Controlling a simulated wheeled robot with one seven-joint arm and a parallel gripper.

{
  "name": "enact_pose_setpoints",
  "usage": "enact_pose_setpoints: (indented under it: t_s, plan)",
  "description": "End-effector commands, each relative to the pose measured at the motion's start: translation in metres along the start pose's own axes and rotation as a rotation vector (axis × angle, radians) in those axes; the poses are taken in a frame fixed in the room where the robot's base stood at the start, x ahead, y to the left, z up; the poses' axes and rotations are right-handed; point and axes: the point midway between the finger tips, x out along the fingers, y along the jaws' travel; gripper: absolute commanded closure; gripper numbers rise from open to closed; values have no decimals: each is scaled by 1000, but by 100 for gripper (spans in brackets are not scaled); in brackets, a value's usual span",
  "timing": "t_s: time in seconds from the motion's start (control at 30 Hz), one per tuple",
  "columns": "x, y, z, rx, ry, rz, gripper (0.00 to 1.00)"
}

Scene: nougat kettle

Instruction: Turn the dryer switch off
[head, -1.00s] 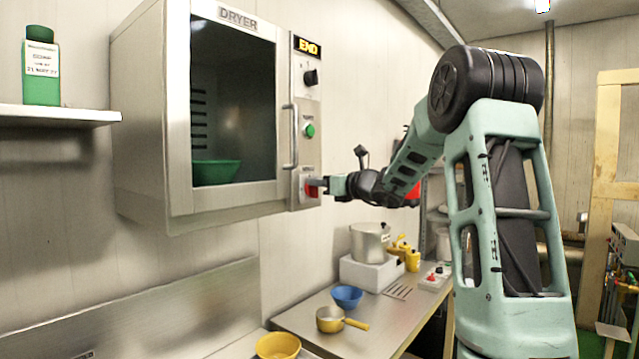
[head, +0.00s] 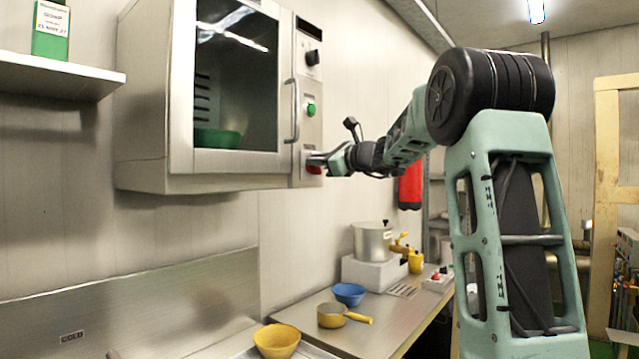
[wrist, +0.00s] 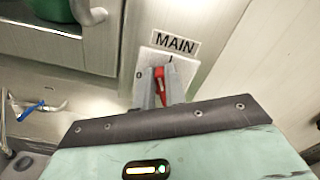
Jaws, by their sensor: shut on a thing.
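The dryer (head: 150,110) is a steel wall cabinet with a glass door and a control panel on its right side. Low on that panel is the red main switch (head: 314,169). In the wrist view the red switch handle (wrist: 160,84) shows under the MAIN label, on a plate with a 0 mark at left and an I mark at the top. My gripper (head: 316,160) is at the switch, its fingers (wrist: 158,88) shut on the red handle. The fingers hide part of the handle, so its exact angle is hard to tell. The dryer's display (head: 309,28) is dark.
The panel also has a black knob (head: 312,57) and a green button (head: 311,110); the door handle (head: 292,110) stands out just left of them. A green bowl (head: 217,138) is inside the dryer. Below, a counter holds a pot (head: 372,241) and bowls.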

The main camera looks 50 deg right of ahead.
Motion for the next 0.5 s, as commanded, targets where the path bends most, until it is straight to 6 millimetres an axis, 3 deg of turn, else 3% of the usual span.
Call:
enact_pose_setpoints:
  t_s: [0.03, 0.5]
  plan:
    - [0, 7, -9, -50, -2, 0, 100]
    - [0, 14, -11, -495, 0, 1, 100]
